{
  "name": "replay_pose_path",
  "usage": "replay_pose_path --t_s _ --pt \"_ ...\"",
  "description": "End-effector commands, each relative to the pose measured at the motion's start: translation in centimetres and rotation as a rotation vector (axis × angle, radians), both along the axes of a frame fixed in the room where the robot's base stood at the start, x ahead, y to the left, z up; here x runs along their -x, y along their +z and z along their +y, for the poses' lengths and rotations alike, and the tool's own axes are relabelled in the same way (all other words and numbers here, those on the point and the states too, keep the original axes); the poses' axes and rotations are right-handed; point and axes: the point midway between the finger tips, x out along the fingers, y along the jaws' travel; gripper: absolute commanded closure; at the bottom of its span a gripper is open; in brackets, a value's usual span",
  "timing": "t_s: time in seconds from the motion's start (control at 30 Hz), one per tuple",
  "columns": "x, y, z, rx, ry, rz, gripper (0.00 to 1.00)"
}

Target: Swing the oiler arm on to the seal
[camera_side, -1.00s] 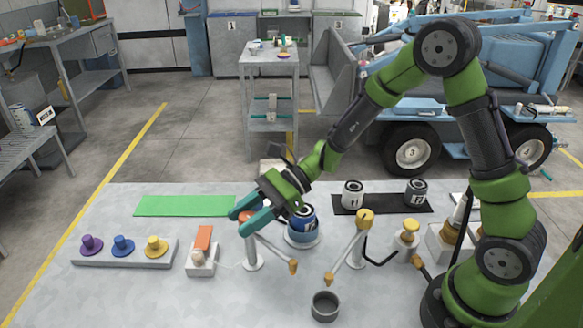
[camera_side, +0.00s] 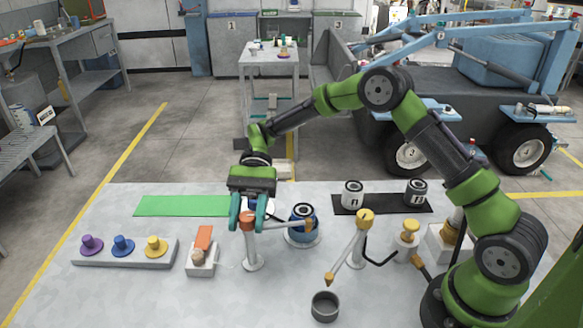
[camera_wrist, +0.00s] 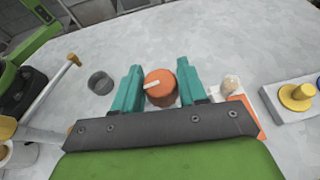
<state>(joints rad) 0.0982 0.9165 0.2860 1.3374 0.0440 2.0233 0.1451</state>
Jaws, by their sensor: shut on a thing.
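The oiler's orange knob (camera_side: 248,219) tops a grey post, and it shows from above in the wrist view (camera_wrist: 160,88). My gripper (camera_side: 247,222) points down with its teal fingers around this knob, shut on it. The oiler arm (camera_side: 282,225) reaches right from the post, nearly level. Its orange tip (camera_side: 308,224) is at the front of the blue reel (camera_side: 302,213), which stands upright on a round pale base. I cannot tell whether the tip touches the reel, and I cannot make out the seal separately.
A second oiler with a yellow knob (camera_side: 365,215) stands to the right, its arm angled down-left towards an open grey cup (camera_side: 324,305). A block with an orange flap (camera_side: 203,242) is close on the left. Two reels stand on a black mat (camera_side: 384,205) behind.

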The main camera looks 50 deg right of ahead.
Motion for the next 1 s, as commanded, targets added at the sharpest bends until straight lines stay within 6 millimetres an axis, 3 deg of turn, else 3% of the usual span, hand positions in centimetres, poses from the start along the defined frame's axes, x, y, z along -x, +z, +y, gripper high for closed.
replay_pose_path --t_s 0.4,1.0 --pt "-0.12 0.00 -0.02 -0.004 0.318 -0.003 1.00" --pt "-0.05 0.10 -0.01 -0.002 0.473 -0.002 1.00"
